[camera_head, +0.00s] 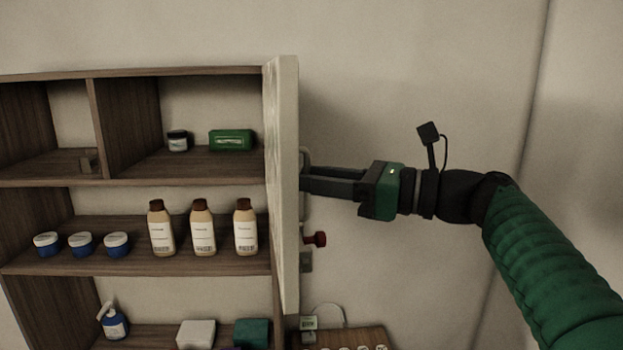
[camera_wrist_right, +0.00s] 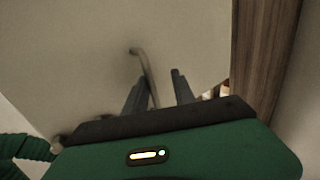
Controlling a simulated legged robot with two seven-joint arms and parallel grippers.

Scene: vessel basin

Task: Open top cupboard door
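The top cupboard door (camera_head: 283,185) is a pale panel at the right side of the wooden cupboard (camera_head: 170,73). It stands swung out and is seen nearly edge-on, with the shelves behind it exposed. Its curved metal handle (camera_head: 304,157) is on the door's right-hand face. My right gripper (camera_head: 304,180) reaches in from the right to the handle. In the right wrist view, the gripper's fingers (camera_wrist_right: 158,88) are apart, and the handle (camera_wrist_right: 143,65) passes beside the left finger, on its inner side. Contact is unclear. My left gripper is out of view.
The shelves hold a green box (camera_head: 232,140), a dark jar (camera_head: 178,141), brown-capped bottles (camera_head: 203,228) and blue-and-white tubs (camera_head: 82,244). A red knob (camera_head: 316,239) is just right of the door. A wooden rack (camera_head: 350,340) is below. The wall around my right arm is bare.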

